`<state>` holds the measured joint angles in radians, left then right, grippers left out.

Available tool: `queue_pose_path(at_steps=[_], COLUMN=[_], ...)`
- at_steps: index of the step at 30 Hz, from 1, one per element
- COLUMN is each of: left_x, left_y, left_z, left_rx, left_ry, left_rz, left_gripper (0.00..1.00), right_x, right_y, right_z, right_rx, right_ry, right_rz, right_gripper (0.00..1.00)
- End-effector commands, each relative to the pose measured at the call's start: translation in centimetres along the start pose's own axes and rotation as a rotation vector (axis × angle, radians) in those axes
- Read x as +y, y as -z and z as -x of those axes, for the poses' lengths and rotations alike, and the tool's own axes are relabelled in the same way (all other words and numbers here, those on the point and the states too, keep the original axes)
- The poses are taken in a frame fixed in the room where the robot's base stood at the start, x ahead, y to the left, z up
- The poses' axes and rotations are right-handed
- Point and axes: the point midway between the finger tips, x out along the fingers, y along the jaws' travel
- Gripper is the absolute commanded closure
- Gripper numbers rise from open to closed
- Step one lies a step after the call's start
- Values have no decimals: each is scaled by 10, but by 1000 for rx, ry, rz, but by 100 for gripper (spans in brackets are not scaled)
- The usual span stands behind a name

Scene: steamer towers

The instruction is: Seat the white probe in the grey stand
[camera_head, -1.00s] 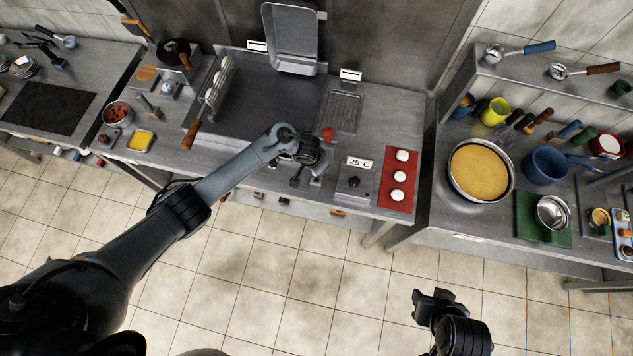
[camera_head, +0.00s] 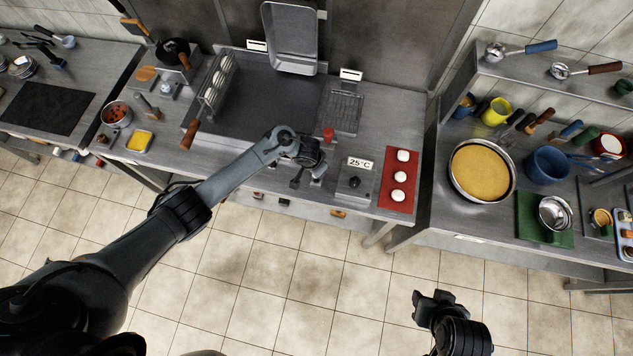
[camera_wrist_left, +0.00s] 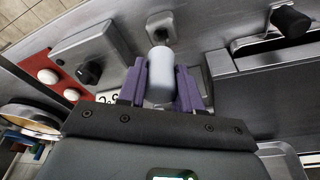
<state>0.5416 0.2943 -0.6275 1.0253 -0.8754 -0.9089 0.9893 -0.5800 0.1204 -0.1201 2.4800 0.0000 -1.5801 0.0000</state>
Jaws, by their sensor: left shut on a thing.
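In the left wrist view the white probe (camera_wrist_left: 160,76), a pale rounded cylinder, sits between the purple fingers of my left gripper (camera_wrist_left: 160,90), which is shut on it. Just beyond the probe's tip is a small grey block with a dark round opening, which looks like the grey stand (camera_wrist_left: 160,27). I cannot tell whether probe and stand touch. In the head view my left gripper (camera_head: 308,180) is over the front of the middle counter, and the arm hides the probe and stand. My right gripper (camera_head: 434,298) hangs over the floor, apart from the counters; its jaw opening is unclear.
A control box with a 25°C display (camera_head: 359,162) and black knob stands right of my left gripper. Beyond it, a red mat (camera_head: 399,205) holds three white buns. A red knob (camera_head: 328,134) is just behind the gripper. The floor in front is clear.

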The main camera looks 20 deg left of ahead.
Motion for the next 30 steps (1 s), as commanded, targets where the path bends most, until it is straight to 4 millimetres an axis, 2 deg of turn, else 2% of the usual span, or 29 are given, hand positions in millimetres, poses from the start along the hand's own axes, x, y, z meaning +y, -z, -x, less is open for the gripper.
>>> queue_pose_path(at_steps=[30], left_x=[0], left_y=[-2], left_z=[-11], left_rx=[0], left_ry=[0], left_rz=[0], left_gripper=[100], right_x=[0], right_y=[-2], right_z=[-7], right_rx=[0], right_ry=[0], right_rz=[0], right_gripper=[57])
